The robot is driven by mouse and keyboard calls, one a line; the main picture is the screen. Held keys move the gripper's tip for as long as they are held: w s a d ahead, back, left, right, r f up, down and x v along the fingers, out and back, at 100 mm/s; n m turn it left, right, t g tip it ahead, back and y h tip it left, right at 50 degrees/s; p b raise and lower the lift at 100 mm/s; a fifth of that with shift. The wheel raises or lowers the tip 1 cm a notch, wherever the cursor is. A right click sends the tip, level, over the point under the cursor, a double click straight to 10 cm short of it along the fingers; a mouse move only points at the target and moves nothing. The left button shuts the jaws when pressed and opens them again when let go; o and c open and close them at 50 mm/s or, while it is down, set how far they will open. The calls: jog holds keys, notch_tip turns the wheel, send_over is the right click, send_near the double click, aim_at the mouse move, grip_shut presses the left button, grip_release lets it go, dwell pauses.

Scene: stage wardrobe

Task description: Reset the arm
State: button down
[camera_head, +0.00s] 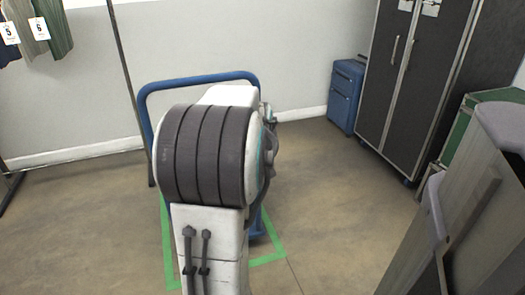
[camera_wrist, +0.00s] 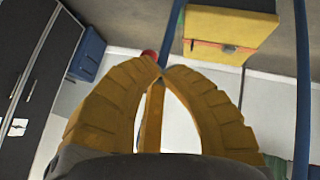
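My arm (camera_head: 210,160) rises in the middle of the head view, with a dark banded joint on top and white links. It hides my gripper there. In the wrist view my gripper (camera_wrist: 162,72) has yellow ribbed fingers that curve inward, and their tips meet. The space between the fingers shows only pale background and another yellow finger part. A small red thing (camera_wrist: 150,55) shows just beyond the tips; I cannot tell what it is.
A blue-railed cart (camera_head: 205,78) stands behind my arm, inside green floor tape (camera_head: 268,258). A yellow case (camera_wrist: 228,35) appears in the wrist view. A blue case (camera_head: 346,95) stands beside the dark wardrobe (camera_head: 408,85). Grey panels (camera_head: 470,220) stand close on the right. Floor at left is clear.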

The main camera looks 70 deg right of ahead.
dwell(0.4)
jog(key=w+a+r+n+t+y+p, duration=0.1)
jog(key=w+a+r+n+y+p, duration=0.1)
jog(key=w+a+r+p, duration=0.75)
jog(key=w+a+r+n+t+y+p, duration=0.15)
jog(key=w+a+r+p, duration=0.4)
jog(key=a, duration=0.65)
jog(key=s+a+r+n+y+p, duration=0.1)
jog(key=s+a+r+p, duration=0.1)
jog(key=a+r+p, duration=0.3)
jog(key=s+a+r+n+y+p, duration=0.2)
jog(key=a+p, duration=0.5)
jog(key=a, duration=0.4)
jog(key=s+a+r+n+y+p, duration=0.1)
jog(key=s+a+r+p, duration=0.3)
jog(key=a, duration=0.5)
jog(key=shift+s+r+g+p, duration=0.2)
jog(key=shift+r+g+p, duration=0.15)
jog(key=shift+r+p, duration=1.15)
jog(key=shift+a+r+n+y+b, duration=0.1)
jog(key=shift+r+n+y+b, duration=0.15)
jog(key=shift+r+b, duration=0.05)
